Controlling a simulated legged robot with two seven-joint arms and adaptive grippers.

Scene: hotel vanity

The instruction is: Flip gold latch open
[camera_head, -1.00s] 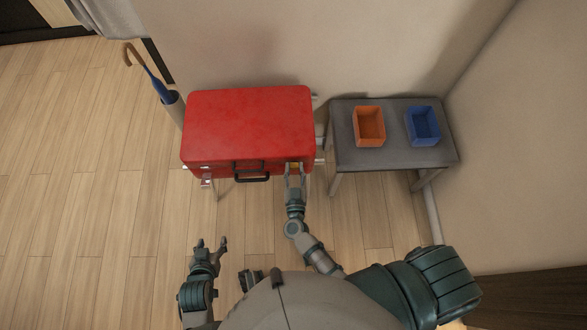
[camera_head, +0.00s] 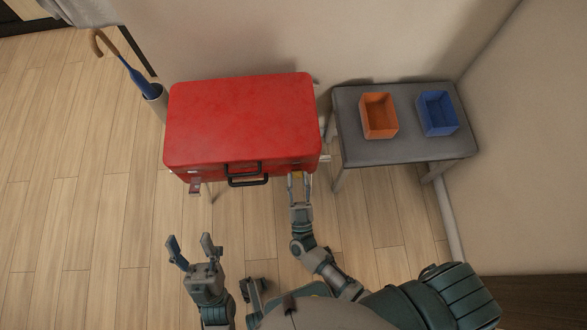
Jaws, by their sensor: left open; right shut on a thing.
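A closed red suitcase (camera_head: 240,120) lies flat on a stand, its black handle (camera_head: 246,180) on the front side. A small gold latch (camera_head: 298,175) shows at the right of the front side. My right gripper (camera_head: 299,179) is at this latch, its two fingers on either side of it and closed on it. The fingers hide part of the latch. Another small fitting (camera_head: 195,187) sits at the left of the front side and hangs down. My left gripper (camera_head: 191,244) is open and empty, above the floor in front of the suitcase.
A grey table (camera_head: 440,149) stands to the right with an orange box (camera_head: 380,116) and a blue box (camera_head: 437,113) on it. An umbrella (camera_head: 140,80) stands in a holder at the left, near the wall. The floor in front is clear.

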